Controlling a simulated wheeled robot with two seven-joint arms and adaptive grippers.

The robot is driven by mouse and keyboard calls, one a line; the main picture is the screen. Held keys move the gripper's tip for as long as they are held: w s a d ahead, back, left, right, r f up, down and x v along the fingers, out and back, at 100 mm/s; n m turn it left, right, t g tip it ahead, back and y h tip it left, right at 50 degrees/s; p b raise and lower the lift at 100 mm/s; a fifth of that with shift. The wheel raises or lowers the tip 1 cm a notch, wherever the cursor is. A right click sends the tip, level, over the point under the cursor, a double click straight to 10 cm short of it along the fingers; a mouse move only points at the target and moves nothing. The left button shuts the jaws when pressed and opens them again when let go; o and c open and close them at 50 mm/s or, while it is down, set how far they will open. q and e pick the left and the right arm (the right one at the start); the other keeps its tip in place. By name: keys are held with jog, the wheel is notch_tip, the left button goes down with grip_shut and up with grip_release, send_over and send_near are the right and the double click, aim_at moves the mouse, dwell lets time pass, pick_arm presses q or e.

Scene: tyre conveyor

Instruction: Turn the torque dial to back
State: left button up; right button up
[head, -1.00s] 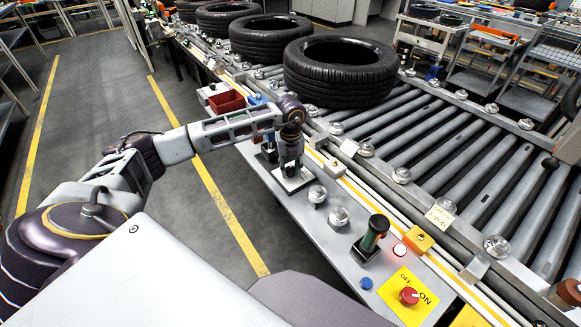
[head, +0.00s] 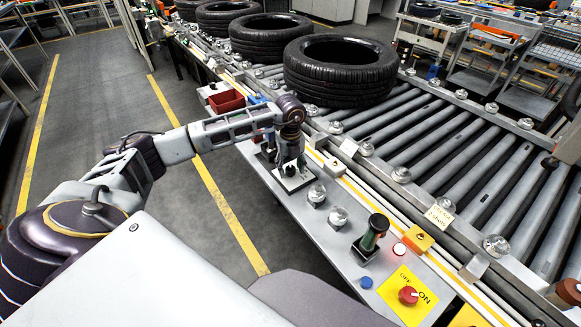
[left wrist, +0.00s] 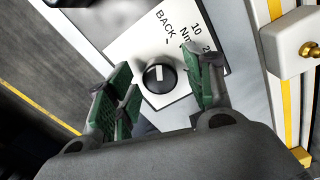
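The torque dial (left wrist: 159,76) is a round black knob with a white mark, on a white plate (left wrist: 193,55) printed BACK, 10 and Nm. In the left wrist view its mark points up the picture, roughly toward the tick by BACK; exact alignment is hard to tell. The plate also shows in the head view (head: 307,181), on the grey control ledge. My left gripper (left wrist: 165,85) is open, its green-padded fingers apart on either side of the dial, with gaps between them and the knob. In the head view my left gripper (head: 295,160) is over the plate. My right gripper is out of view.
Along the ledge are two silver knobs (head: 338,216), a green-and-black lever (head: 373,233), a blue button (head: 366,283) and a red OFF/ON switch (head: 408,295). A red bin (head: 226,102) stands behind. The roller conveyor carries black tyres (head: 340,75).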

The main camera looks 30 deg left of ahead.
aim_at(290, 168)
pick_arm(q)
notch_tip(290, 168, up, 12)
dwell(1.1)
jog(key=shift+s, duration=0.1)
dwell(0.5)
